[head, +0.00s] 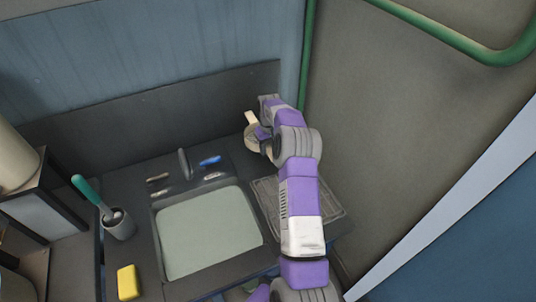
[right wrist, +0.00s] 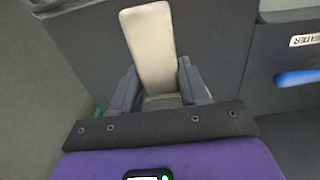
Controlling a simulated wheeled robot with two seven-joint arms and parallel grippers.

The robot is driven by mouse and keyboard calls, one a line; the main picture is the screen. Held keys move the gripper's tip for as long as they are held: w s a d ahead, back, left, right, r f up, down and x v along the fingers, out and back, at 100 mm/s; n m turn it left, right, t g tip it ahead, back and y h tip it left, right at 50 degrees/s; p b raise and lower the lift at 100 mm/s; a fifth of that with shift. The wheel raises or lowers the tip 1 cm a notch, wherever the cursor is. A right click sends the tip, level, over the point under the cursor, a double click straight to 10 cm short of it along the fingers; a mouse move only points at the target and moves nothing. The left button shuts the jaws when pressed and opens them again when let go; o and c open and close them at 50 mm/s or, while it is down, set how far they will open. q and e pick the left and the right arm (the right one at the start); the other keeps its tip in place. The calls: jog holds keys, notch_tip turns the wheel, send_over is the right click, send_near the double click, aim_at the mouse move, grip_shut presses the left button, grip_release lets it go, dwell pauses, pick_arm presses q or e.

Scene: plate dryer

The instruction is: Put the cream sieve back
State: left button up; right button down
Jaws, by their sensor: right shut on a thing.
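The cream sieve (head: 254,139) is at the back right of the counter in the head view, near the corner of the walls. Its pale handle also shows in the right wrist view (right wrist: 149,45), between the two grey fingers. My right gripper (right wrist: 158,80) is shut on the sieve. In the head view the right gripper (head: 262,133) is partly hidden by my own arm. Whether the sieve touches the counter or wall cannot be told. My left gripper is not in view.
A sink (head: 208,232) lies left of my right arm, with a ribbed drainer (head: 330,205) under the arm. A blue item (head: 210,160) lies behind the sink. A grey cup (head: 119,226) with a green-handled brush and a yellow sponge (head: 128,282) stand left.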

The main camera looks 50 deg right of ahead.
notch_tip(320, 180, down, 4)
jog(key=shift+f, duration=0.1)
jog(key=c, duration=0.6)
grip_release()
jog(key=shift+f, duration=0.15)
jog(key=shift+o, duration=0.2)
jog(key=shift+r, duration=0.25)
notch_tip(320, 180, up, 12)
jog(key=shift+f+p, duration=0.1)
jog(key=shift+p, duration=0.4)
